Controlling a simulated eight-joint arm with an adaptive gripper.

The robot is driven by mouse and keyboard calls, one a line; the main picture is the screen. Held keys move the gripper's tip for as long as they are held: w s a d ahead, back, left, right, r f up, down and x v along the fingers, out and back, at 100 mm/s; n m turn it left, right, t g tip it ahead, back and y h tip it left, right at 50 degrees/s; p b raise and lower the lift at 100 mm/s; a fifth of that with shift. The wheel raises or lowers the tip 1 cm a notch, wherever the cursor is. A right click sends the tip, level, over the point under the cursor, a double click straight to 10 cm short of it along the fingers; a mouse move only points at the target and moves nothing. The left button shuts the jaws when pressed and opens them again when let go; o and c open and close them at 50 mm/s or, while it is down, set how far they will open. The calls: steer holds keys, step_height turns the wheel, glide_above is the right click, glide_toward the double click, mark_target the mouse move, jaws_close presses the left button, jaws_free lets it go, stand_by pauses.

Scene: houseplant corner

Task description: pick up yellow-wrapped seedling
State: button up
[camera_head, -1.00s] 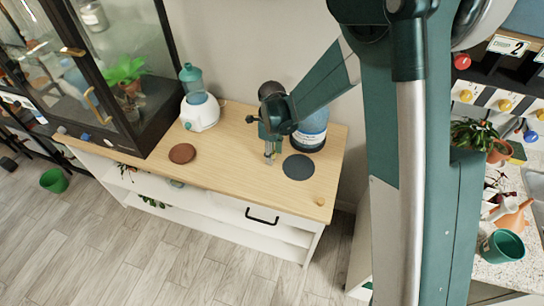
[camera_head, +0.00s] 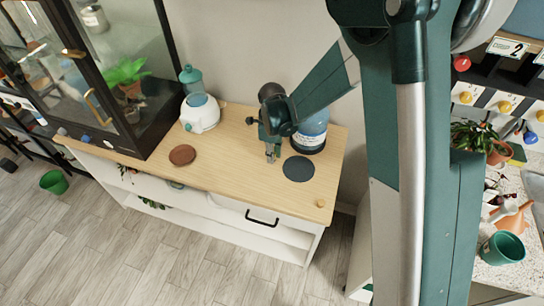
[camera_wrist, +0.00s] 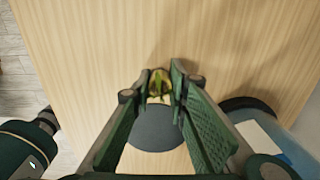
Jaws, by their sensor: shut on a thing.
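The yellow-wrapped seedling (camera_wrist: 159,83) shows in the wrist view as a small yellow and green bundle between the fingertips. My gripper (camera_wrist: 160,88) is shut on it, with a fingertip pad at each side. In the head view my gripper (camera_head: 271,157) points down over the wooden counter, just left of a dark round mat. The seedling cannot be made out in the head view. How far it is above the counter is not clear.
The dark round mat (camera_head: 298,168) lies on the counter (camera_head: 230,160) in front of a blue-and-white jug (camera_head: 312,132). A brown disc (camera_head: 182,155) and a white-and-teal appliance (camera_head: 200,113) are at left, beside a glass cabinet (camera_head: 125,75). The counter's front middle is clear.

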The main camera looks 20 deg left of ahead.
steer(key=shift+r, duration=0.15)
step_height(320, 180, up, 18)
steer(key=p, duration=0.2)
steer(key=shift+p, duration=0.35)
stand_by(0.7)
